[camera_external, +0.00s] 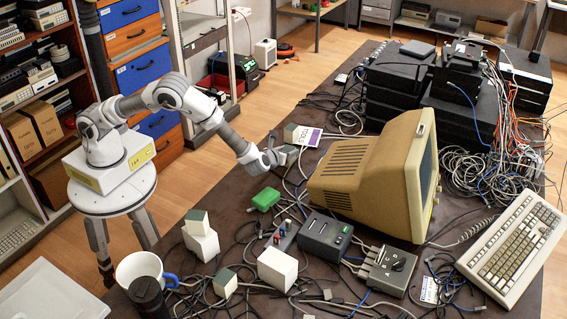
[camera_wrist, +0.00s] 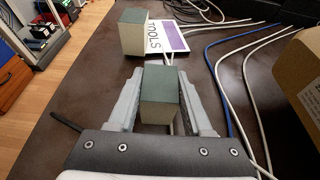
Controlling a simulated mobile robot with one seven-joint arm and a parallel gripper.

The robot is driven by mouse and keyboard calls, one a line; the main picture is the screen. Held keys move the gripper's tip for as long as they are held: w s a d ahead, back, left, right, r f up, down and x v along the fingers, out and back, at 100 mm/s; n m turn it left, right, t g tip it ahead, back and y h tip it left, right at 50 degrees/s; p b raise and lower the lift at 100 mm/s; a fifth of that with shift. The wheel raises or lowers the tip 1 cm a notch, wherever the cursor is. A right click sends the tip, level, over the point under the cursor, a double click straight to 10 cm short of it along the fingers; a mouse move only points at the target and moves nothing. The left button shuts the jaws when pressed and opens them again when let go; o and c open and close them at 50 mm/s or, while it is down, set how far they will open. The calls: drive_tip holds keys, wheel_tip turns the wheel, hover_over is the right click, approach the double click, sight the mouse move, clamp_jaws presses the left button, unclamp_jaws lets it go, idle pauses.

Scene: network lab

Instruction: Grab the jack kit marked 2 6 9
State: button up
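Two small boxes with grey-green tops and cream sides stand on the dark table. The near box (camera_wrist: 161,82) is between the two fingers of my gripper (camera_wrist: 161,98) in the wrist view. The fingers lie close along both its sides; I cannot tell whether they press on it. The other box (camera_wrist: 133,32) stands just beyond, to the upper left, and also shows in the external view (camera_external: 290,133). My gripper (camera_external: 272,156) is low over the table there, left of the monitor. No number is readable on either box.
A white and purple card marked TOOLS (camera_wrist: 166,36) lies beside the far box. Cables run to the right. A beige monitor (camera_external: 365,178) stands right of my gripper. A green piece (camera_external: 265,199) and more boxes (camera_external: 278,268) stand nearer the front, among cables.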

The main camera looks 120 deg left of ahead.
clamp_jaws()
drive_tip(key=shift+r, duration=0.1)
